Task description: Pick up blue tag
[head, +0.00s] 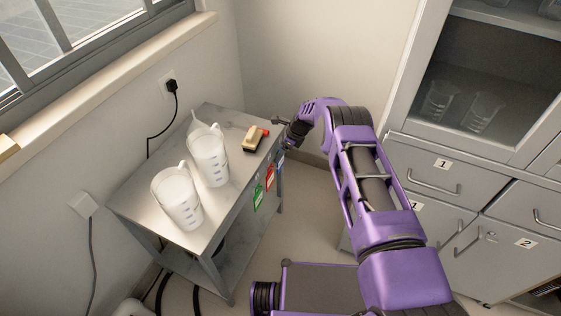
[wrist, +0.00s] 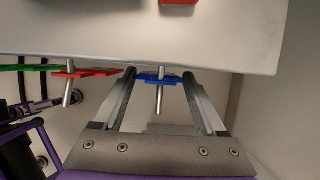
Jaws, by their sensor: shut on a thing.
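The blue tag (head: 281,159) hangs at the edge of the metal table, at the far end of a row of tags. A metal peg passes by the tag and points toward my gripper. In the head view my gripper (head: 283,148) is at the table's right edge, its fingers partly hidden by my wrist.
A red tag (head: 270,177) and a green tag (head: 258,199) hang beside it on the table (head: 140,204) edge. Two white measuring jugs (head: 209,160) (head: 178,203) and a beige and black block with a red end (head: 253,138) stand on top. Grey cabinets (head: 438,185) are right.

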